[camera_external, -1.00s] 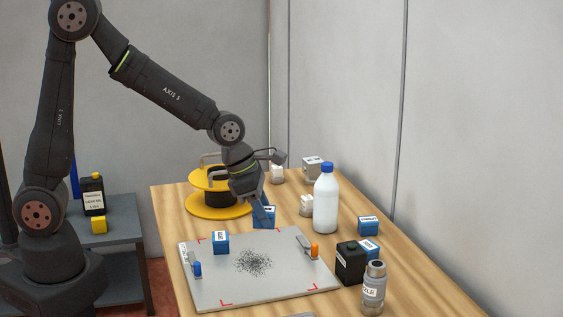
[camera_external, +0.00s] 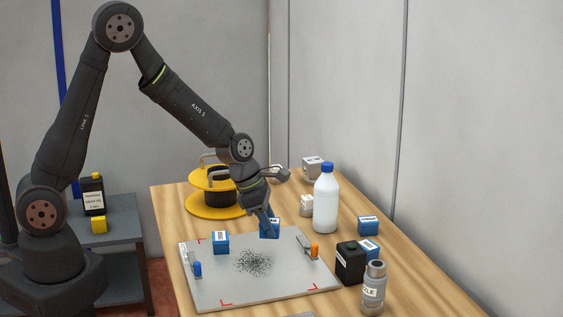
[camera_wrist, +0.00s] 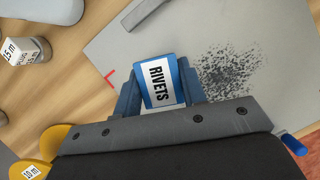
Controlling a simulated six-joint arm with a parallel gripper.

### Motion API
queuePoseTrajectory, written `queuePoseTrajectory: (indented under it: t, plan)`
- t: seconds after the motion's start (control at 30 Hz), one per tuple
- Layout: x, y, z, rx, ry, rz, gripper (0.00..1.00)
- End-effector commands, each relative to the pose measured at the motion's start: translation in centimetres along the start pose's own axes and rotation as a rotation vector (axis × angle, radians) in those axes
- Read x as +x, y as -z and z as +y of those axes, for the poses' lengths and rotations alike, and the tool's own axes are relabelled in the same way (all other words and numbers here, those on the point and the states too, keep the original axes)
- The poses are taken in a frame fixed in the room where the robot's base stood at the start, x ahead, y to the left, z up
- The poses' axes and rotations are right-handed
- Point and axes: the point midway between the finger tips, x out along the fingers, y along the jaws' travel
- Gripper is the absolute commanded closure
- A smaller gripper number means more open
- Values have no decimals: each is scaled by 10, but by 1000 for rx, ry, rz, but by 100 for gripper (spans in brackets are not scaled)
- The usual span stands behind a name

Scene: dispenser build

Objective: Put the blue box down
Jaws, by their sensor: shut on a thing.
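My gripper (camera_external: 268,214) is shut on a blue box (camera_external: 269,230) with a white label. In the wrist view the box (camera_wrist: 158,82) reads RIVETS and sits between the two blue fingers of my gripper (camera_wrist: 158,92). The box is at the back edge of the grey plate (camera_external: 285,283), near its back right corner. I cannot tell whether its underside touches the plate. Another blue box (camera_external: 220,243) stands on the plate's back left part.
A dark speckled patch (camera_external: 253,262) marks the plate's middle. Clamps with blue (camera_external: 197,269) and orange (camera_external: 315,251) tips sit at its sides. A yellow spool (camera_external: 218,210) stands behind.

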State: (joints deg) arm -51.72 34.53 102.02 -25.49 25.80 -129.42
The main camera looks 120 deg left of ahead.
Motion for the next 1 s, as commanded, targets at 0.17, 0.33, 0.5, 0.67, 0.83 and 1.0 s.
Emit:
queuePoseTrajectory:
  t: [0.17,0.33,0.5,0.67,0.83,1.0]
  plan:
    - [24,11,0,-1,0,3,87]
    - [28,12,0,0,-2,1,87]
    - [29,12,0,0,-1,1,87]
    - [31,13,0,0,-2,1,48]
    - [31,13,0,0,-1,1,40]
    - [30,13,0,0,-2,1,40]
